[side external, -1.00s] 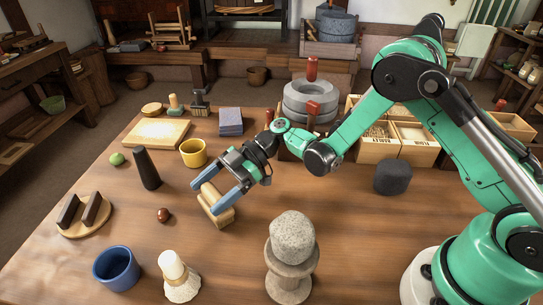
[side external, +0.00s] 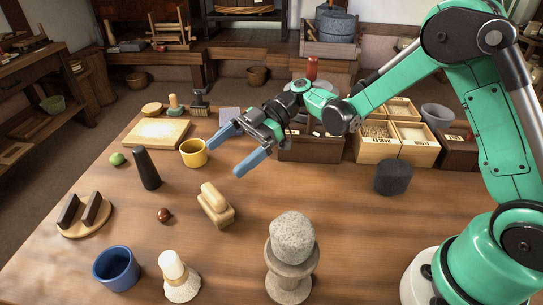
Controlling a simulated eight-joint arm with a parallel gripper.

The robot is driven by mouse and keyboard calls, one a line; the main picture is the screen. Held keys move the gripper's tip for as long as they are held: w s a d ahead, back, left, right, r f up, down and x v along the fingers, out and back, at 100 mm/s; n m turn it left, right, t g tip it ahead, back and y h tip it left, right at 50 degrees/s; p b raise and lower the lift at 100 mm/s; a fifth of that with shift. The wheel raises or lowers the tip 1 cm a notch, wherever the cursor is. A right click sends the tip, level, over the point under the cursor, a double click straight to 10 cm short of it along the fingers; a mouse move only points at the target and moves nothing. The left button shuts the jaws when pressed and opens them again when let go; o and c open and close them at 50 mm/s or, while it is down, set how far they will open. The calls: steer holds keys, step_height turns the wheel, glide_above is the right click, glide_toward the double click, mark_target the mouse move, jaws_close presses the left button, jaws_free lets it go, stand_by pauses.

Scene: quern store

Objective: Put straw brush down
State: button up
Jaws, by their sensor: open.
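A pale wooden block with a rounded grip on top (side external: 215,205) rests on the table near the middle. A cream-handled brush with a flared pale skirt (side external: 180,278) stands upright at the front. A dark-bristled brush (side external: 200,103) stands at the back left. I cannot tell for sure which of these is the straw brush. My gripper (side external: 224,158) is open and empty, with its two blue fingers spread above the table. It is behind the wooden block and apart from it, close to the yellow mug (side external: 194,153) in the picture.
A stone pestle on a stand (side external: 291,250), a blue mug (side external: 116,268), a dark cone (side external: 147,168), a small brown ball (side external: 164,215) and a dark cylinder (side external: 392,177) stand around. Wooden bins (side external: 378,150) are at the back right.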

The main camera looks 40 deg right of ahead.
steer(key=s+d+r+m+t+h, duration=0.1)
steer(key=s+d+m+t+h, duration=0.2)
steer(key=m, duration=0.6)
steer(key=s+d+r+m+t+h, duration=0.2)
steer(key=s+d+m+t+h, duration=0.2)
steer(key=s+d+m+h, duration=0.3)
steer(key=d+m+h, duration=0.2)
steer(key=h, duration=0.2)
steer(key=shift+s+d+r, duration=0.15)
steer(key=shift+s+d, duration=0.15)
steer(key=shift+s, duration=0.05)
